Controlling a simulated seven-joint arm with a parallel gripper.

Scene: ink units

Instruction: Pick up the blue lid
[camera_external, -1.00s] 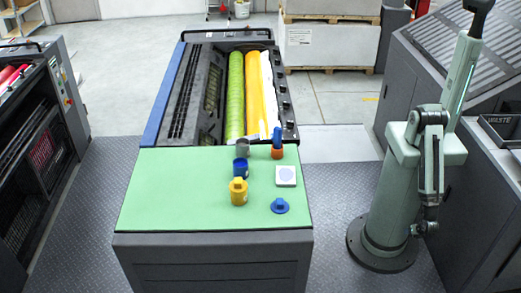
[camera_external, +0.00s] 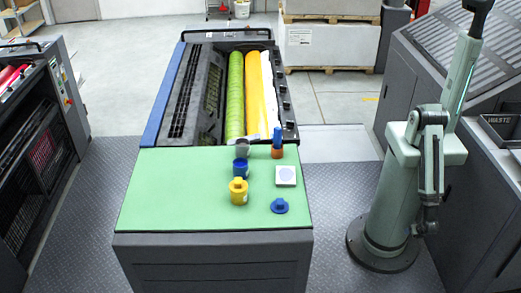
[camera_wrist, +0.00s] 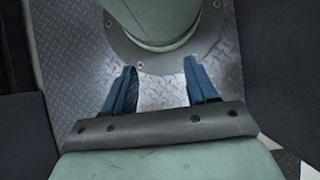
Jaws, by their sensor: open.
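The blue lid (camera_external: 279,206) lies on the green top near its front right corner, with a small raised knob. My gripper (camera_external: 427,229) hangs low beside my own column, well to the right of the green top and far from the lid. In the wrist view my gripper (camera_wrist: 161,80) has its two blue fingers spread apart, with only patterned metal floor between them. The lid does not show in the wrist view.
On the green top (camera_external: 165,195) stand a yellow jar (camera_external: 239,194), a blue jar (camera_external: 241,172), a grey jar (camera_external: 243,148), an orange-based blue-handled item (camera_external: 277,152) and a white square pad (camera_external: 286,176). The top's left side is clear. A waste bin (camera_external: 501,130) stands right.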

